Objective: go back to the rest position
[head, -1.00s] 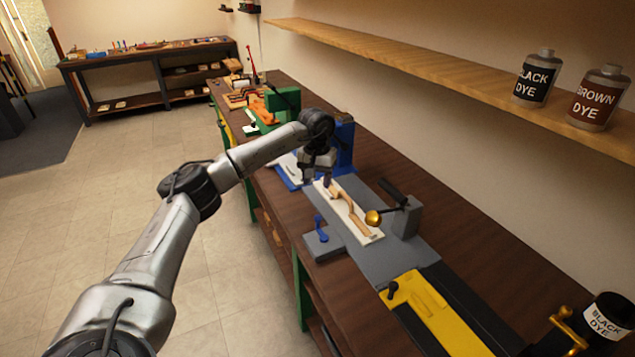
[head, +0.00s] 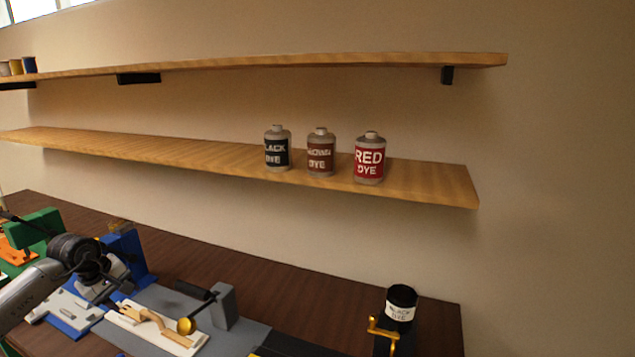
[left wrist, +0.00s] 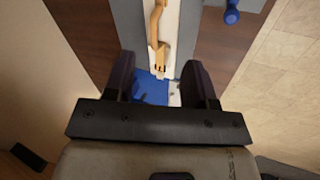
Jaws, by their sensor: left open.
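My left gripper (head: 108,292) is at the lower left of the head view, above the bench and beside the blue fixture. In the left wrist view its two dark fingers (left wrist: 160,82) are apart with nothing held between them. A tan curved piece (head: 146,318) lies on a white board (head: 181,343) in front of it, on a grey plate (head: 240,338). The tan piece also shows in the left wrist view (left wrist: 157,25), ahead of the fingertips. My right gripper is not in view.
A gold-knobbed lever (head: 187,325) stands beside the white board. A blue upright fixture (head: 125,250) is behind the gripper. An open black dye jar (head: 401,305) stands at the bench's right. Bottles of black (head: 277,150), brown (head: 320,155) and red dye (head: 369,160) stand on the lower shelf (head: 430,184).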

